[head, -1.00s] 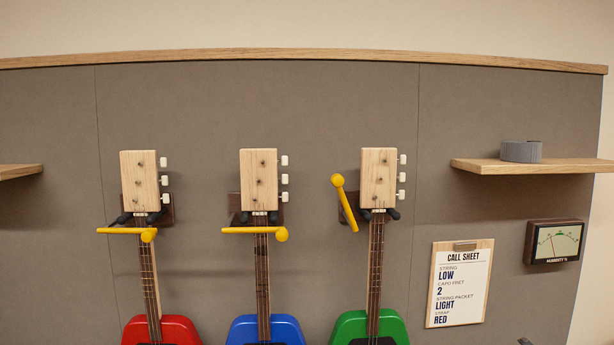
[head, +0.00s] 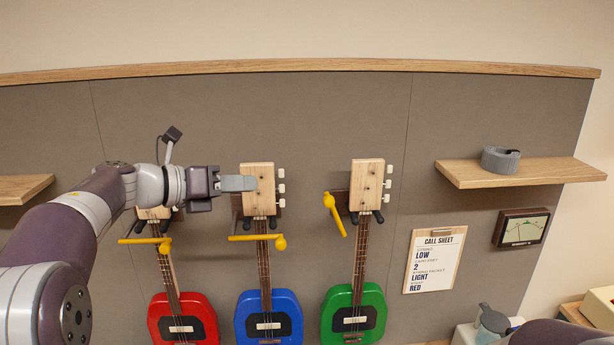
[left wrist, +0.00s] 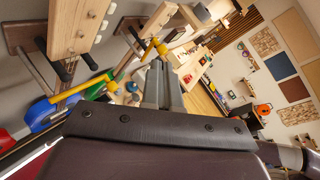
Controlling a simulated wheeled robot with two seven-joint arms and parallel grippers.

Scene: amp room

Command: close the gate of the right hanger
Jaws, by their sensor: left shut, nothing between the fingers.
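The right hanger (head: 341,200) holds the green guitar (head: 354,312) by its headstock. Its yellow gate (head: 334,214) stands steeply tilted, with its knob end up, beside the headstock's left side. The gates of the left hanger (head: 146,241) and the middle hanger (head: 257,237) lie level across the necks of the red guitar (head: 182,322) and the blue guitar (head: 270,318). My left gripper (head: 254,183) is shut and empty, in front of the blue guitar's headstock, left of the right hanger. In the left wrist view its fingers (left wrist: 162,88) are together. My right gripper is out of view.
A wooden shelf (head: 520,174) with a grey strap roll (head: 500,160) is at the right. A call sheet (head: 434,262) and a humidity meter (head: 521,229) hang below it. The wall between the green guitar and the call sheet is clear.

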